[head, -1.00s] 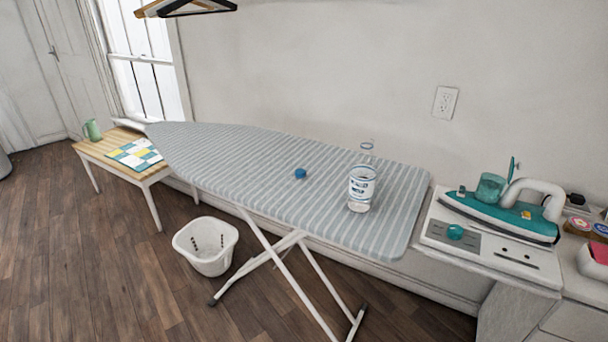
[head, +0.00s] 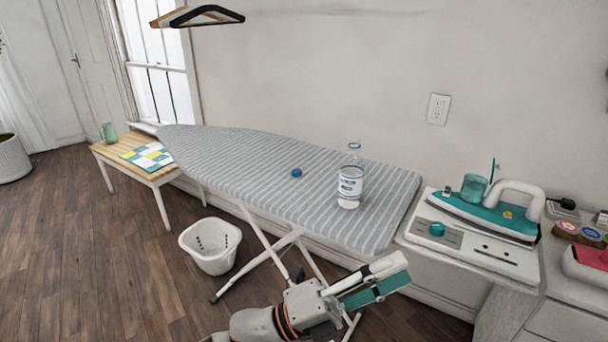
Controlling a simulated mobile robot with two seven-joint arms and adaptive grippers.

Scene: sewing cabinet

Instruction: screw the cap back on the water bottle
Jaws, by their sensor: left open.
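A clear water bottle (head: 350,184) with a blue and white label stands upright on the striped ironing board (head: 240,166), right of its middle. Its neck shows no cap. A small blue cap (head: 296,173) lies on the board, left of the bottle and apart from it. My left gripper (head: 384,276) is at the lower middle of the head view, open and empty, in front of the board's near edge and below the bottle in the picture. My right gripper is not in view.
A teal iron (head: 487,213) rests on a white stand at the right. A white basket (head: 210,246) is on the floor beside the board's legs. A wooden bench (head: 130,151) stands at the left. Hangers (head: 207,15) hang above. The board around the cap is clear.

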